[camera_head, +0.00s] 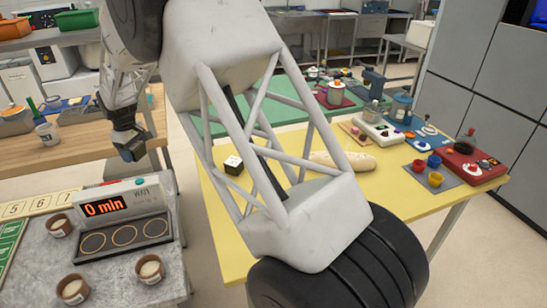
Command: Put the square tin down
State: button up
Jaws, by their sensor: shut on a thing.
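My gripper (127,138) hangs at the left, at the end of my pale grey arm, in front of the wooden table's right end. It is shut on a dark, square-edged thing, which I take to be the square tin. The fingers and the tin are small and dark here, so the edge between them is unclear. The tin appears off any surface, but its height is hard to judge. A small dark square box with a white top (233,165) stands apart on the yellow table (215,205).
At the lower left, a grey counter (120,280) holds a timer unit (118,218) reading "0 min" and several round pots. The yellow table holds a loaf (342,161), small coloured cups (435,178) and a red scale (470,165). My arm covers the middle of the view.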

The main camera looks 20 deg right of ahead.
jog(key=w+d+m, duration=0.2)
jog(key=w+d, duration=0.2)
jog(key=d, duration=0.8)
jog(key=w+d+m, duration=0.2)
jog(key=w+d, duration=0.1)
jog(key=d, duration=0.9)
jog(key=w+d+m, duration=0.2)
jog(key=w+d, duration=0.2)
jog(key=d, duration=0.8)
jog(key=s+d+m, duration=0.3)
jog(key=d+m, duration=0.2)
jog(key=d, duration=2.8)
notch_tip(320, 180, down, 5)
jog(key=shift+s+f, duration=0.1)
jog(key=shift+s, duration=0.05)
jog(key=shift+f, duration=3.05)
jog(key=shift+f, duration=0.15)
